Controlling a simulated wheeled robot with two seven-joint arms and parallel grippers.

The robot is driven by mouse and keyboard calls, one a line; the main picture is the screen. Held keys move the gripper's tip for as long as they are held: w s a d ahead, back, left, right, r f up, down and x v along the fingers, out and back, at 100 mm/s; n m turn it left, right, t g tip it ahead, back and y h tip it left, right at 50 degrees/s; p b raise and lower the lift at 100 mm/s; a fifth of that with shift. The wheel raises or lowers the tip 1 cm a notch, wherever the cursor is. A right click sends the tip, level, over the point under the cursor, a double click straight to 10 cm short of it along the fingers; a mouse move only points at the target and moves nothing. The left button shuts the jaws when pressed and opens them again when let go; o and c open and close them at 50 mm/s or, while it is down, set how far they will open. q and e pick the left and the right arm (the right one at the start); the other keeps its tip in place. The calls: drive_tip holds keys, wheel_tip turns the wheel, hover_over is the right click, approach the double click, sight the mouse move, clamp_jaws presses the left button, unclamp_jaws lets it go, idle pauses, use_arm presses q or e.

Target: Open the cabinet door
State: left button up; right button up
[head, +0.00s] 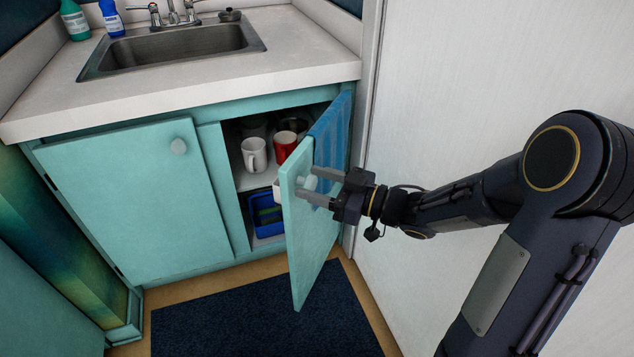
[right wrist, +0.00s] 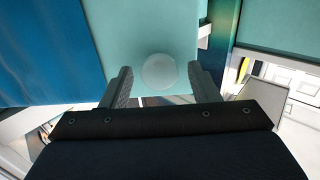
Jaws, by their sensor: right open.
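The right cabinet door (head: 312,245) is teal and stands swung out from the cabinet, with the shelves inside showing. Its round pale knob (head: 307,183) lies between the fingers of my right gripper (head: 308,185). That gripper is open, with one finger on each side of the knob. In the right wrist view the knob (right wrist: 159,71) shows between the two spread fingers, with a gap on each side. The left cabinet door (head: 130,200) is closed and has its own round knob (head: 179,146). My left gripper is out of view.
A blue towel (head: 332,130) hangs over the open door. Inside are a white mug (head: 254,155), a red mug (head: 285,147) and a blue bin (head: 265,215). A dark mat (head: 250,315) lies on the floor. A white wall (head: 480,80) stands close on the right.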

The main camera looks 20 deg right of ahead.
sight(297, 162)
drive_tip(key=shift+r+p, duration=0.3)
drive_tip(key=shift+r, duration=0.15)
wheel_tip(297, 162, up, 3)
drive_tip(key=shift+r+p, duration=0.15)
drive_tip(key=shift+p, duration=1)
drive_tip(key=s+a+r+p, duration=0.2)
drive_tip(key=s+r+p, duration=0.1)
drive_tip(key=s, duration=0.3)
drive_tip(key=s+a+r+p, duration=0.3)
drive_tip(key=s+r, duration=0.2)
drive_tip(key=s, duration=0.2)
drive_tip(key=shift+r, duration=0.35)
